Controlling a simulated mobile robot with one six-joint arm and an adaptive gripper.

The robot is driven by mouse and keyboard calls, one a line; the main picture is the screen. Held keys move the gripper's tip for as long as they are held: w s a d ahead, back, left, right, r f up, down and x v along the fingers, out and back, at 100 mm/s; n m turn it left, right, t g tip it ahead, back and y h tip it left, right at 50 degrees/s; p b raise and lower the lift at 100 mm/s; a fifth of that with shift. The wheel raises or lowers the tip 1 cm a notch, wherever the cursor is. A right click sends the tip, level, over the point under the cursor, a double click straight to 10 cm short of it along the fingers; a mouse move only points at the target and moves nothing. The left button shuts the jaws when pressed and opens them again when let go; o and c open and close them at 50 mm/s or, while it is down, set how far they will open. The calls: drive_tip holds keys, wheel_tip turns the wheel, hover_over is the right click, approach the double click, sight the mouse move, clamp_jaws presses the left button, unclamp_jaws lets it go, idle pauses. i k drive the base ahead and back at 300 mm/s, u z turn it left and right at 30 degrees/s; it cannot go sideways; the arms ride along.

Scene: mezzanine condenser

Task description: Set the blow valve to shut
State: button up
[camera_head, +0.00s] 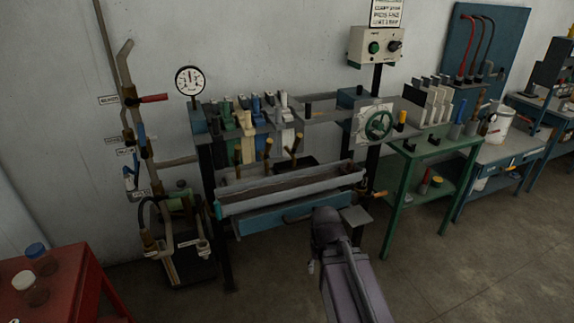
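A vertical pipe (127,75) on the left wall carries several valves with small label plates. The upper valve has a red lever (153,98) pointing right, roughly level and across the pipe, with a label (109,100) on its left. Below it, a valve with a blue lever (141,134) has its lever roughly along the pipe. Another blue-handled part (128,178) sits lower left. The labels are too small to read, so I cannot tell which is the blow valve.
A machine with a grey trough (290,191) and a round gauge (189,81) stands between the pipe and my arm. A red table (75,275) with two jars is at lower left. A green table (440,151) stands right. Floor is clear at lower right.

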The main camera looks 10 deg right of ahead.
sight(145, 153)
drive_tip(key=u, duration=0.1)
drive_tip(key=i, duration=0.95)
drive_tip(key=z, duration=0.05)
